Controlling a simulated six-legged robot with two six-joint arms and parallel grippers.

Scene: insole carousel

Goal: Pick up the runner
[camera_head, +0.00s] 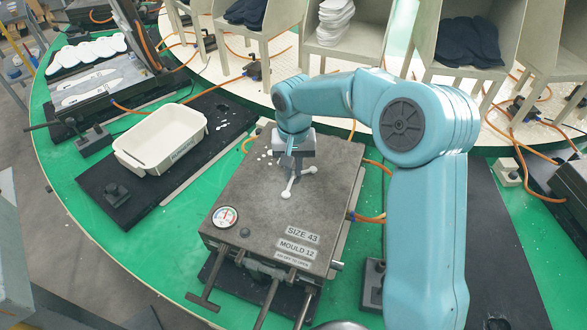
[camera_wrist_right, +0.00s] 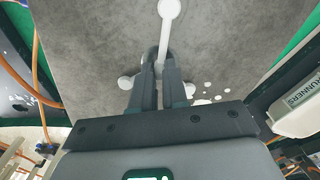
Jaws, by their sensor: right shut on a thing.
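The runner (camera_head: 288,193) is a thin white branched piece with rounded ends, on top of the grey mould (camera_head: 250,215) marked "SIZE 43" and "MOULD 12". In the right wrist view the runner (camera_wrist_right: 166,25) reaches from a round end at the top down between the fingers, with rounded ends on both sides of them. My right gripper (camera_head: 294,165) comes down from above and is shut on the runner; it also shows in the right wrist view (camera_wrist_right: 160,60). Its fingers hide part of the runner. I cannot tell whether the runner touches the mould. My left gripper is not in view.
A white bin (camera_head: 136,159) stands left of the mould on a black plate; its label reads "RUNNERS" in the right wrist view (camera_wrist_right: 299,118). White crumbs (camera_head: 262,156) lie on the mould. Orange hoses and holders with dark and white insoles stand behind.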

